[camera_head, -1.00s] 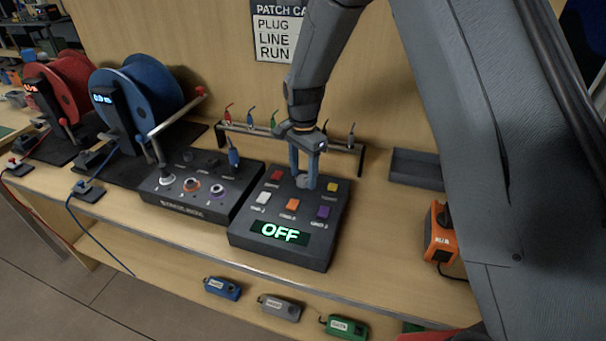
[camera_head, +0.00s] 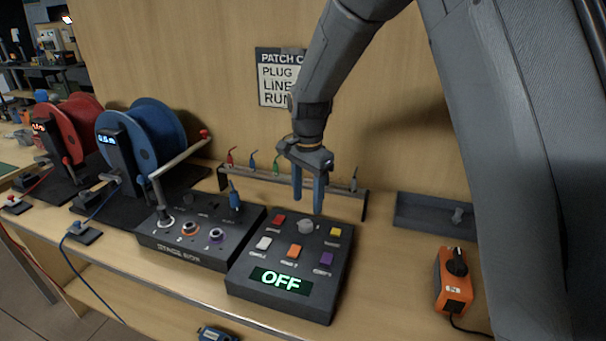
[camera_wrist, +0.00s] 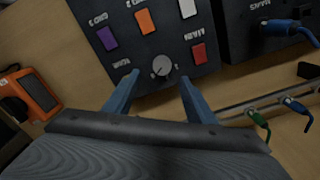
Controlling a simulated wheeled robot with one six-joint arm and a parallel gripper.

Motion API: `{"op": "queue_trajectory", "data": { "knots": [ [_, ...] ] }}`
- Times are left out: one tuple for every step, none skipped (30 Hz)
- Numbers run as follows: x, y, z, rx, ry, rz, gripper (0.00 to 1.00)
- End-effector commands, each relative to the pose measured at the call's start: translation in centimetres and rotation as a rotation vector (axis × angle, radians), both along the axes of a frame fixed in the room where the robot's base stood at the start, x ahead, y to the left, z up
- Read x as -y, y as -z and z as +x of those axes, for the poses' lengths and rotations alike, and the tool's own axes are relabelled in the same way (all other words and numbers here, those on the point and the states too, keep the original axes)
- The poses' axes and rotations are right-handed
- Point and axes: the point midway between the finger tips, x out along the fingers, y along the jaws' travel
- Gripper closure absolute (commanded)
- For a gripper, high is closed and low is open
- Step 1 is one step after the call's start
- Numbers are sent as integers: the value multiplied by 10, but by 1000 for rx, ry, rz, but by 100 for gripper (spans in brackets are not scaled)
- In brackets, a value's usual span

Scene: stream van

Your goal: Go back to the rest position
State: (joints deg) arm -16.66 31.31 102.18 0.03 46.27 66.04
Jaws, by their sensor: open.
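My gripper (camera_head: 308,207) is open and empty in the head view. Its two blue fingers point down above the back edge of the dark control box (camera_head: 236,287). The box carries a round grey knob (camera_head: 305,227), several coloured buttons and a display (camera_head: 280,281) that reads OFF in green. In the wrist view the gripper (camera_wrist: 157,88) has its fingers spread apart, with the knob (camera_wrist: 162,66) showing between and beyond them. The fingers look clear of the knob.
A stage box (camera_head: 180,254) with a blue plug stands left of the control box. Behind is a rack (camera_head: 225,180) of coloured plugs. Blue (camera_head: 160,135) and red (camera_head: 88,125) reels stand at left. A grey tray (camera_head: 420,217) and an orange box (camera_head: 452,290) are at right.

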Motion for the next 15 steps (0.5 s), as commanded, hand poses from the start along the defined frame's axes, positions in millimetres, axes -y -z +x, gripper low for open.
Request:
{"op": "queue_trajectory", "data": {
  "knots": [
    [12, -3, -8, 4, -29, 0, 50],
    [20, -6, -14, 8, -57, 1, 50],
    [32, -8, -24, 14, -103, 2, 50],
    [43, -10, -33, 20, -143, 3, 50],
    [54, -11, -44, 24, -189, 2, 50],
    [69, -13, -60, 34, -253, 2, 50],
    [81, -14, -72, 41, -303, 0, 50],
    [91, -15, -85, 47, -353, -2, 50],
    [105, -16, -103, 57, -420, -6, 50],
    [114, -16, -116, 63, -469, -8, 50],
    [122, -16, -129, 71, -516, -13, 50],
    [132, -16, -146, 77, -576, -18, 50],
    [139, -15, -158, 82, -618, -22, 50],
    [144, -14, -169, 86, -657, -26, 50],
    [151, -12, -183, 90, -703, -31, 50]
  ]
}}
